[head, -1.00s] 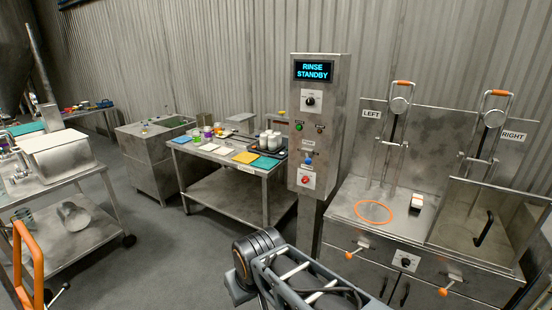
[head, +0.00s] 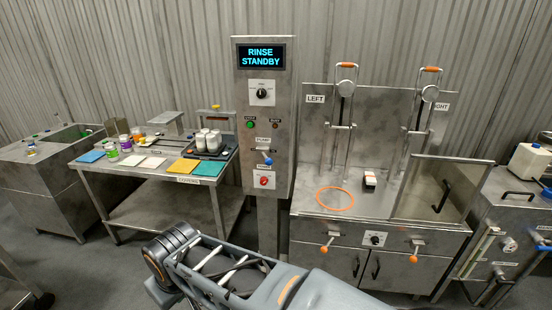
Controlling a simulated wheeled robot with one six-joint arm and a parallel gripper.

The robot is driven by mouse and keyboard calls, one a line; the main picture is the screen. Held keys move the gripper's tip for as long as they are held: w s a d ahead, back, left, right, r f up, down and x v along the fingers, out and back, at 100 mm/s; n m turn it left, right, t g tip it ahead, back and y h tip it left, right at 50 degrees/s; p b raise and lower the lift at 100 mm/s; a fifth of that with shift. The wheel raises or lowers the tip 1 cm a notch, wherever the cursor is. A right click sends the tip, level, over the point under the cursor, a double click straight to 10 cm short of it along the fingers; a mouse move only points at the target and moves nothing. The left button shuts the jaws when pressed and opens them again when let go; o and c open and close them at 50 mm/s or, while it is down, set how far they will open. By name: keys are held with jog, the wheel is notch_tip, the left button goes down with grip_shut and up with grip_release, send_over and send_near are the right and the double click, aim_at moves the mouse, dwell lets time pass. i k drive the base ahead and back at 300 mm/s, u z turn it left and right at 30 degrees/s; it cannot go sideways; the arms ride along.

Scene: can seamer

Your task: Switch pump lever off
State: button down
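Orange-knobbed levers stick out of the steel cabinet front, one on the left (head: 325,248) and one on the right (head: 414,258). A blue-handled part (head: 544,248) shows low at the right edge. My arm crosses the bottom centre in front of the column. My gripper is not visible, and nothing is seen touching any of these levers.
The column's display (head: 261,56) reads RINSE STANDBY. A red knob (head: 264,181) sits near the blue lever. A side table (head: 160,215) with cups and coloured cards stands left. A clear guard (head: 440,190) stands on the cabinet's right. Piped equipment (head: 505,215) stands at far right.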

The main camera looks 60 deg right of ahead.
aim_at(268, 161)
jog(key=z, duration=0.8)
jog(key=i, duration=0.85)
jog(key=z, duration=0.95)
